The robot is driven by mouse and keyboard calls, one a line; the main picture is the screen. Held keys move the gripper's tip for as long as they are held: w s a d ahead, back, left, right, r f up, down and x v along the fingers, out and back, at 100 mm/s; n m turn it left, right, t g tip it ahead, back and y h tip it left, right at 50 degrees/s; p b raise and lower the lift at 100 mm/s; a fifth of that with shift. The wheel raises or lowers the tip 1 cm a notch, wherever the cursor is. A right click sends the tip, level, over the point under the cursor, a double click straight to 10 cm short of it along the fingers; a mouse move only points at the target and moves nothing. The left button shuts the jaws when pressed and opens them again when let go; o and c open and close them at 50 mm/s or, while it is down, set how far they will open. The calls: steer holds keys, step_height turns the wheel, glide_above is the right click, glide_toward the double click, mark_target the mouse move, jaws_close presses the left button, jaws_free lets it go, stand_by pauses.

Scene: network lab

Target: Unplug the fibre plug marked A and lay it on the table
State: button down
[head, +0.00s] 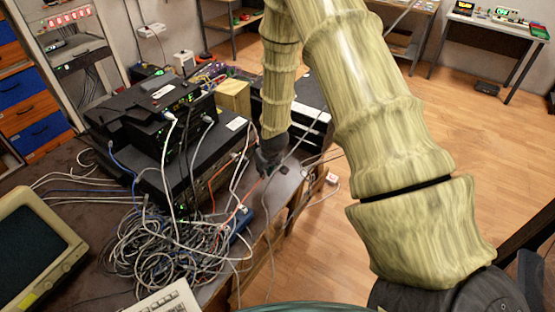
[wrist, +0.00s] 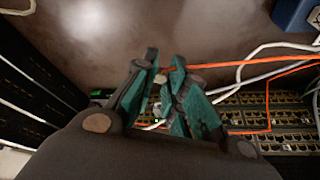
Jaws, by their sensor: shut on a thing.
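In the wrist view, the teal fingers of my gripper (wrist: 165,58) are closed together, with the end of an orange fibre cable (wrist: 225,64) at their tips. I take this to be the fibre plug; it is mostly hidden between the fingers and no letter A is readable. In the head view, my gripper (head: 270,160) points down beside the stacked network gear, and an orange cable (head: 243,195) runs down-left from near it. The brown table (head: 105,291) lies below; its surface also shows in the wrist view (wrist: 110,35). Whether the plug touches a port cannot be told.
A panel with rows of ports (wrist: 240,120) lies below my fingers, crossed by white and orange cables. Stacked black units (head: 190,145), a tangle of grey cables (head: 165,245) and an old monitor (head: 35,245) crowd the table. A blue box (head: 240,221) sits near its edge.

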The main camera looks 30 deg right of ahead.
steer(key=d+r+g, duration=0.1)
steer(key=d, duration=0.5)
steer(key=shift+s+a+f+b, duration=0.1)
steer(key=shift+f+b, duration=0.9)
steer(key=shift+f, duration=0.6)
steer(key=shift+a+f+b, duration=0.1)
steer(key=shift+f+b, duration=0.9)
steer(key=shift+f, duration=0.55)
steer(key=c, duration=1.4)
jaws_free()
steer(key=shift+r, duration=0.15)
steer(key=v, duration=1.1)
steer(key=shift+s+r, duration=0.15)
steer(key=shift+r, duration=0.2)
steer(key=shift+d, duration=0.1)
